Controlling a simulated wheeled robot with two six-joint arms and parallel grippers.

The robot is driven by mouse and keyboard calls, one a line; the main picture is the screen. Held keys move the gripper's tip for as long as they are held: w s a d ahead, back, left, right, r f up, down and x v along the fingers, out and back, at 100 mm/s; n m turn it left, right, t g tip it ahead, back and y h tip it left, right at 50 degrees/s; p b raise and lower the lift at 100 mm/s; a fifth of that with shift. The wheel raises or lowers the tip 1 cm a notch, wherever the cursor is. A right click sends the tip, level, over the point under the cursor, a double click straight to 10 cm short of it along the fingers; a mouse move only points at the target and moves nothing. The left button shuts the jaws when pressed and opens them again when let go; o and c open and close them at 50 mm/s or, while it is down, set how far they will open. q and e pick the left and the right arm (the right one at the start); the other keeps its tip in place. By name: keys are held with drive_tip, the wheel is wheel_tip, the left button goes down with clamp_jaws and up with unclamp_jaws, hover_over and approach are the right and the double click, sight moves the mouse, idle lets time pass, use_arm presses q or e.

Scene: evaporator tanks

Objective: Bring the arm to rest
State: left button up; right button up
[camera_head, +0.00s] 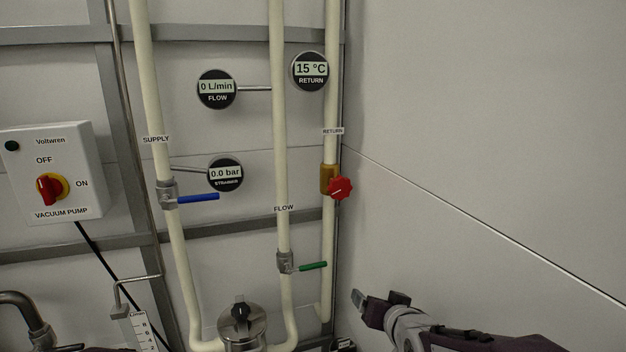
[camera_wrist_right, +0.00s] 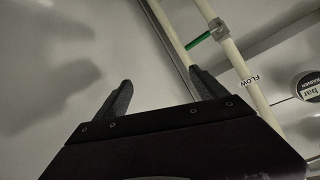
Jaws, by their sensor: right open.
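My right gripper (camera_head: 360,300) comes in from the lower right in the head view, in front of the plain right wall. In the right wrist view its two fingers (camera_wrist_right: 164,86) stand wide apart with nothing between them. It is apart from the pipes and valves. The green-handled valve (camera_head: 312,266) on the flow pipe is up and left of it. My left gripper cannot be made out; only a dark sliver shows at the bottom left edge.
The return pipe with a red knob (camera_head: 340,188) is nearest on the left. A blue-handled valve (camera_head: 198,198) sits on the supply pipe. A steel strainer housing (camera_head: 242,328) stands at the bottom. A vacuum pump switch box (camera_head: 52,172) is far left. Space along the right wall (camera_head: 490,140) is free.

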drive_tip(key=s+d+f+n+g, duration=0.1)
drive_tip(key=s+f+g, duration=0.4)
drive_tip(key=s+f, duration=0.3)
drive_tip(key=s+d+f+n+g, duration=0.1)
drive_tip(key=s+d+f+g, duration=0.1)
drive_tip(key=s+f+g, duration=0.4)
drive_tip(key=s+f, duration=0.3)
drive_tip(key=s, duration=0.4)
drive_tip(key=shift+s+d+n+h, duration=0.2)
drive_tip(key=shift+n+h, duration=0.1)
drive_tip(key=shift+h, duration=0.1)
